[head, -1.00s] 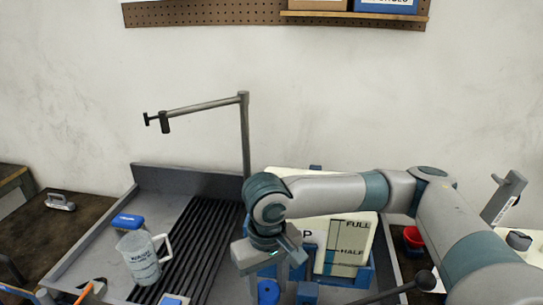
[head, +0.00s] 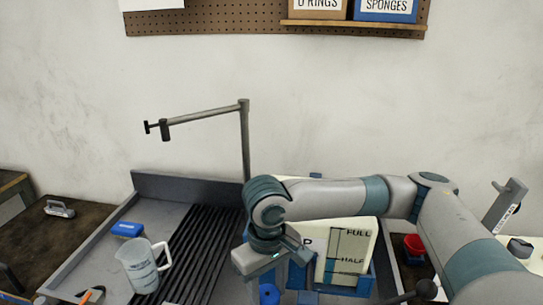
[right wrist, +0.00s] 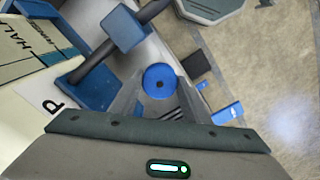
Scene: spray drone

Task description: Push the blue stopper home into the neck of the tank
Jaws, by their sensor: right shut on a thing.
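The tank (head: 345,247) is a pale container with FULL and HALF marks, standing in a blue frame behind my right arm. Part of it shows at the left of the right wrist view (right wrist: 28,65). My right gripper (head: 268,278) points down in front of the tank, over the blue stopper (head: 268,294). In the right wrist view the stopper (right wrist: 160,82) is a round blue disc with a dark centre, between the fingers of the gripper, which is shut on it. The tank's neck cannot be made out; I cannot tell how deep the stopper sits. My left gripper is out of view.
A blue block (right wrist: 123,28) on a dark rod lies close beside the fingers. A metal post (head: 245,140) with an arm rises behind. A red cup (head: 413,245) is at the right.

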